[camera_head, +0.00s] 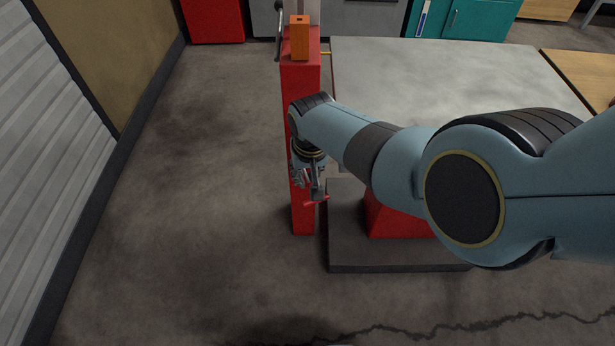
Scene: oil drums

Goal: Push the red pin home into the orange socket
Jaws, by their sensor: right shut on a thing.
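The red pin (318,202) is a small red rod, held at the jaws of my right gripper (313,192). The gripper points down and is shut on it, in front of a tall red post as seen here. The orange socket (299,40) is a small upright block with a dark opening near its top, at the upper end of the red post. The gripper and pin appear well below the socket in the picture, apart from it. My left gripper is not in view.
The red post (302,100) stands beside a grey tabletop (450,85) and a dark base slab (395,255). A teal cabinet (480,18) and a red cabinet (213,18) stand at the back. The floor (190,190) on the left is clear up to the ribbed wall.

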